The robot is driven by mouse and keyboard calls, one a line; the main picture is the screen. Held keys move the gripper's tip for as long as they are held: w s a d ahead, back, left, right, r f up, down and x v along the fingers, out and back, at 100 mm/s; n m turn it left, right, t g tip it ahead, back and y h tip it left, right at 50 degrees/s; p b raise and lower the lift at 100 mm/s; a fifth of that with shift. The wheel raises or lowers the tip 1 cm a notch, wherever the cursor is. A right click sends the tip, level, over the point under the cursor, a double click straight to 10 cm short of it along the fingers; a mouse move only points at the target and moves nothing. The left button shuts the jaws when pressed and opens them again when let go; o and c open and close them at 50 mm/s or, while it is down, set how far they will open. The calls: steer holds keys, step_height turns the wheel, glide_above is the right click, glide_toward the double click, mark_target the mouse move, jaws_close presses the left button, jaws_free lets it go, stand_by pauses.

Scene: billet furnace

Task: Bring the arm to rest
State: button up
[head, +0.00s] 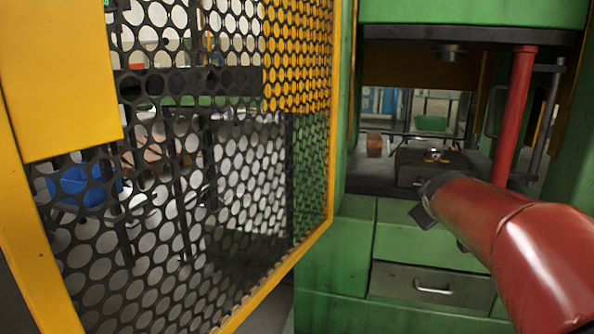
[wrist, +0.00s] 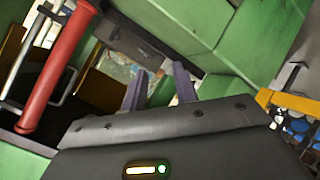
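My arm (head: 530,240), in a red sleeve, reaches in from the right edge of the head view toward the opening of the green press (head: 420,235). Its dark end lies in front of the press bed, and my fingers cannot be made out there. In the wrist view my gripper (wrist: 159,85) shows two grey-purple fingers standing well apart. Nothing is seen between them. Beyond them are green press panels and a dark opening.
A dark block (head: 415,168) with a small metallic piece on top stands on the press bed. A red column (head: 515,115) rises right of it. A brownish block (head: 374,143) lies further back. A yellow-framed mesh guard (head: 330,120) fills the left.

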steer(key=s+a+f+m+g+y+p, duration=0.1)
steer(key=s+a, duration=0.4)
steer(key=s, duration=0.5)
steer(key=s+a+f+m+g+y+p, duration=0.2)
steer(key=s+a, duration=0.3)
steer(key=s, duration=0.5)
steer(key=s+a+f+m+g+y+p, duration=0.1)
steer(key=s+a, duration=0.4)
steer(key=s, duration=0.5)
step_height(320, 180, down, 3)
steer(key=shift+s+r+m+g+p, duration=0.15)
steer(key=shift+s+m+g+p, duration=0.2)
steer(key=shift+m+g+p, duration=0.35)
